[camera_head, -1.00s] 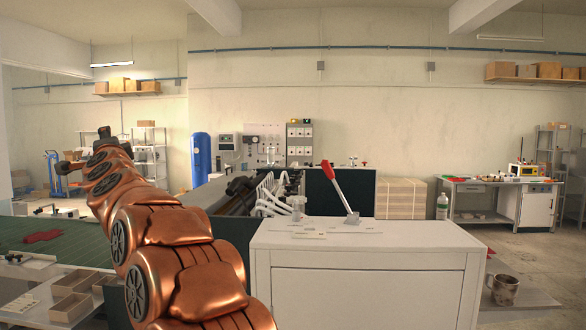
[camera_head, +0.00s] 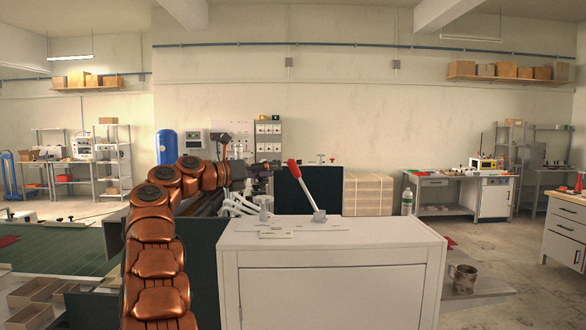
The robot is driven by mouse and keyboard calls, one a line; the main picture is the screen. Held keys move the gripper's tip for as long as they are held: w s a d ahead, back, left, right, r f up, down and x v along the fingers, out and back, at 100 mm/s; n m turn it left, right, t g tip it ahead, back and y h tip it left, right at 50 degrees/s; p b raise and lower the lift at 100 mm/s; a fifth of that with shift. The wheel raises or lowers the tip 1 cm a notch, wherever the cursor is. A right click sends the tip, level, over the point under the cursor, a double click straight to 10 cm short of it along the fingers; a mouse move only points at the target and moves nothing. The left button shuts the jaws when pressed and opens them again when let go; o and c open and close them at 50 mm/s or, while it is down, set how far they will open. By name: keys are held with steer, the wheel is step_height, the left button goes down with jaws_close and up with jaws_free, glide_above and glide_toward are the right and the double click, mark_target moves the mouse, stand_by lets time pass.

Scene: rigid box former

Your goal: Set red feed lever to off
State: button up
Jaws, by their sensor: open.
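The red feed lever (camera_head: 294,169) stands on top of the white cabinet (camera_head: 335,239). It has a red grip and a metal shaft that rises from a small grey base and leans to the left. Small label plates (camera_head: 277,234) lie on the cabinet top left of the base; their text is too small to read. My gripper (camera_head: 232,138) is small and dark at the end of my copper arm.
White hoses and machine parts (camera_head: 240,202) sit just left of the lever, below my gripper. A dark panel (camera_head: 290,192) stands behind the lever. A metal mug (camera_head: 463,278) is right of the cabinet. The cabinet top right of the lever is clear.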

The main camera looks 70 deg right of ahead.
mark_target(293, 167)
steer(key=p+x, duration=0.2)
steer(key=x, duration=0.4)
steer(key=shift+s+d+r, duration=0.15)
steer(key=shift+s, duration=0.1)
steer(key=shift+s+d, duration=0.4)
steer(key=shift+d, duration=0.15)
steer(key=shift+c, duration=0.2)
jaws_close()
